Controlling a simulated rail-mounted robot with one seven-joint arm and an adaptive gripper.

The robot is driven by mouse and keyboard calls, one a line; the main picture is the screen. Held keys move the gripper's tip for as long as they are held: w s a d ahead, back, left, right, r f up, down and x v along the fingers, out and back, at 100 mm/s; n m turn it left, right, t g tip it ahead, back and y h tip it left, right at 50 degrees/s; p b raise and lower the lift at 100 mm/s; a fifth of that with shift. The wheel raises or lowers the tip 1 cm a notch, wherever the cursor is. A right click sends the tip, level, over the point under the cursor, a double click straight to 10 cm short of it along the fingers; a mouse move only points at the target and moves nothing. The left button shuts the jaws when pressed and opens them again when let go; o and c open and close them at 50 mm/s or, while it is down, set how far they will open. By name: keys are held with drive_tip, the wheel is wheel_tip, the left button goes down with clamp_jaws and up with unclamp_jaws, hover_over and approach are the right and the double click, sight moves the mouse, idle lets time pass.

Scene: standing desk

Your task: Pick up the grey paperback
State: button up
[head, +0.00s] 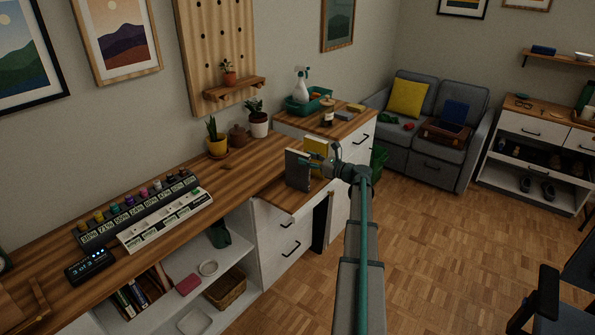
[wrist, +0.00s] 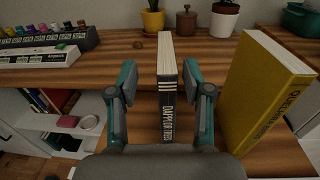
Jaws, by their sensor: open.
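The grey paperback (head: 297,171) stands upright near the right end of the wooden desk. In the wrist view its dark spine (wrist: 168,108) faces me, with pale pages showing on top. My gripper (head: 318,162) is open at the book, with its fingers pointing at the spine. In the wrist view my gripper (wrist: 158,82) has one finger either side of the spine. The left finger is clearly apart from the book; the right one is close to it, and I cannot tell whether it touches.
A yellow book (wrist: 264,92) stands upright just right of my right finger. Plant pots, including a yellow one (head: 217,146), stand behind.

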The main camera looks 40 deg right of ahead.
sight(299, 152)
drive_tip(key=x, duration=0.1)
drive_tip(key=p+x, duration=0.1)
drive_tip(key=x, duration=0.2)
drive_tip(key=shift+w+d, duration=0.25)
drive_tip(key=shift+w, duration=0.15)
drive_tip(key=shift+w+a+p, duration=0.15)
drive_tip(key=shift+w+p, duration=0.15)
drive_tip(key=shift+w, duration=0.05)
drive_tip(key=shift+c, duration=0.2)
clamp_jaws()
